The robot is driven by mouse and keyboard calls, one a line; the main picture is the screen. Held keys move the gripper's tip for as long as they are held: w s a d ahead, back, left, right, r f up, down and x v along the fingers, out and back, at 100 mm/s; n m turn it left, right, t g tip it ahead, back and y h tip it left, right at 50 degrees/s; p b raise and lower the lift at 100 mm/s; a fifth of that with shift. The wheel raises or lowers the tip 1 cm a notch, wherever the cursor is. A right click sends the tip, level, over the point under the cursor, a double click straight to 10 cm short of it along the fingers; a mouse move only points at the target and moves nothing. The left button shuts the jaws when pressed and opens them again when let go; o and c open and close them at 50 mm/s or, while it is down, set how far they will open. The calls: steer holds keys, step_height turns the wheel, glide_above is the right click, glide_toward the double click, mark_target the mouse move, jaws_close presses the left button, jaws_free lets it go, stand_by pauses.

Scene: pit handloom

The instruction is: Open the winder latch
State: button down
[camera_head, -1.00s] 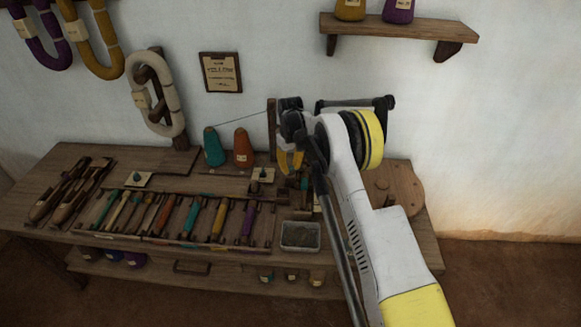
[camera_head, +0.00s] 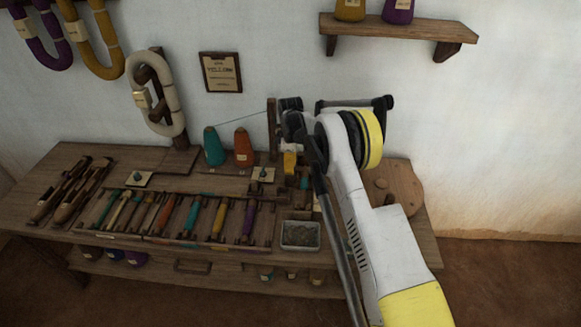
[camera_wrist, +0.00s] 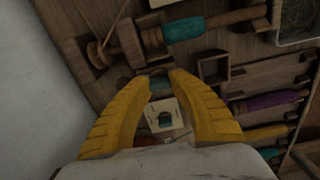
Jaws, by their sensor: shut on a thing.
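My gripper (camera_wrist: 158,73) shows two yellow fingers pointing up in the wrist view, their tips close around a small dark piece that looks like the winder latch. The tips hide most of that piece, so I cannot tell how far it is turned. The winder's teal bobbin (camera_wrist: 184,29) lies on its wooden spindle just above the fingertips, beside a dark wooden block (camera_wrist: 131,42). In the head view my gripper (camera_head: 290,170) is at the right part of the bench, right of the orange cone (camera_head: 243,148), and my arm hides much of the winder.
The bench (camera_head: 400,225) carries a tray of several bobbins, a teal cone (camera_head: 213,148) and a grey-filled box (camera_head: 300,234). A card (camera_wrist: 166,117) lies below the fingertips in the wrist view. A wooden disc (camera_head: 402,185) is at the right. The wall stands close behind.

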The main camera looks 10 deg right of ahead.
steer(key=shift+n, duration=0.5)
steer(key=c, duration=1.2)
jaws_free()
steer(key=shift+r, duration=0.1)
step_height(320, 180, up, 12)
steer(key=shift+f, duration=0.1)
